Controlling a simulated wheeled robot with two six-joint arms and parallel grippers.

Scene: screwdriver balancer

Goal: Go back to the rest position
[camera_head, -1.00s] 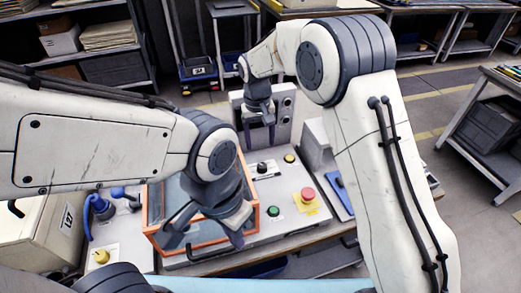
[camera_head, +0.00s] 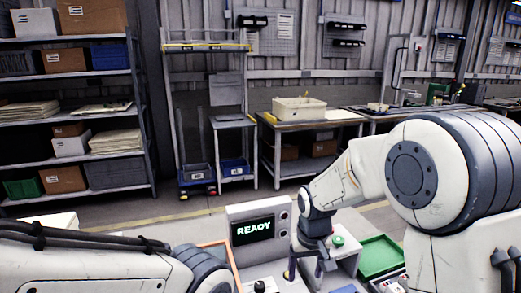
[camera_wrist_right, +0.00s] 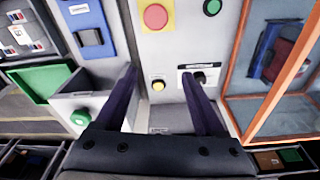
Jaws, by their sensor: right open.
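My right gripper (camera_head: 307,272) hangs just right of the grey screen box in the head view. In the right wrist view its two dark fingers (camera_wrist_right: 160,80) are spread apart, with nothing between them but the console (camera_wrist_right: 176,50) below. My left arm (camera_head: 90,262) crosses the lower left of the head view; its gripper is below the picture. The screen (camera_head: 252,229) on the box reads READY.
A green tray (camera_head: 380,257) stands right of my right gripper. Shelves (camera_head: 70,95) and benches stand behind.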

